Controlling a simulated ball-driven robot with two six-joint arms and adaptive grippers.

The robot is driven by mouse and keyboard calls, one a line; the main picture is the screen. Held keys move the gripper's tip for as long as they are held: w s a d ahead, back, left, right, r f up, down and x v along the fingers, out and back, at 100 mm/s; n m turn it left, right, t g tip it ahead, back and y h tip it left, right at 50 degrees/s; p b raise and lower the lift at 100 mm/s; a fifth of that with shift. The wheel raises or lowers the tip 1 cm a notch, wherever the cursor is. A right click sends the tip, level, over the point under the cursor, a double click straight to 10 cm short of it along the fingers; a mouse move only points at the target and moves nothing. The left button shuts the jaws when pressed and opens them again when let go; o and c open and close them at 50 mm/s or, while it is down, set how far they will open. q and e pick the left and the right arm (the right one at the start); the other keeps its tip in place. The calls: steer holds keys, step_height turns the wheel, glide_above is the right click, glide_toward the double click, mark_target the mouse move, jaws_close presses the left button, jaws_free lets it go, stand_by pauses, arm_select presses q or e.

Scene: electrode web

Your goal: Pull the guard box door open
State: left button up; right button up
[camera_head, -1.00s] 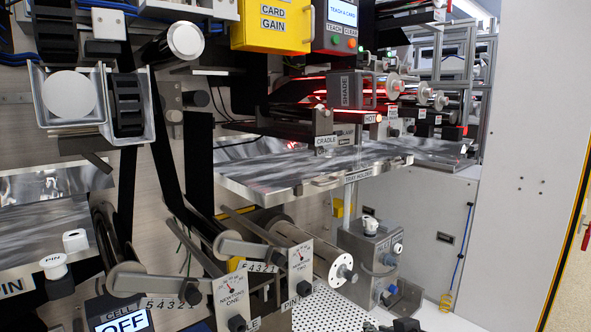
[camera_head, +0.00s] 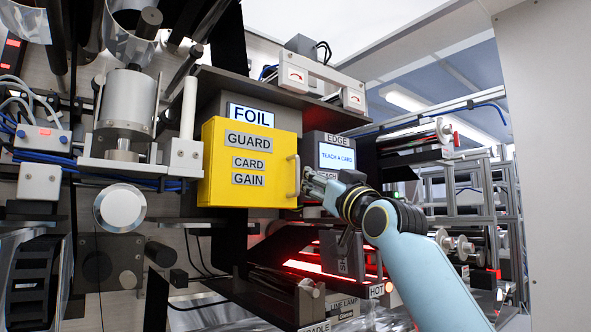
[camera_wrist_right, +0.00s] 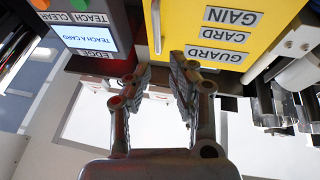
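The yellow guard box (camera_head: 222,186), labelled GUARD, CARD and GAIN, is at the centre of the head view, and its door looks closed. A pale bar handle (camera_head: 292,177) runs vertically along the door's right edge. My right gripper (camera_head: 308,183) is just right of the handle. In the right wrist view its fingers (camera_wrist_right: 159,80) are apart with nothing between them. The handle (camera_wrist_right: 156,28) shows beyond the fingertips, roughly in line with the gap. The yellow box (camera_wrist_right: 225,30) shows upside down there. My left gripper is out of view.
A dark unit with a TEACH A CARD screen (camera_head: 337,157) sits right of the box, close behind my gripper. The FOIL display (camera_head: 251,115) is above the box. A red-lit HOT area (camera_head: 318,266) is below. A silver cylinder (camera_head: 122,105) stands to the left.

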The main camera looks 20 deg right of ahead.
mark_target(298, 170)
steer(key=p+x, duration=0.2)
steer(key=x, duration=0.7)
steer(key=shift+w+d+f+p, duration=0.15)
steer(key=shift+p, duration=0.15)
steer(key=shift+w, duration=0.65)
jaws_close()
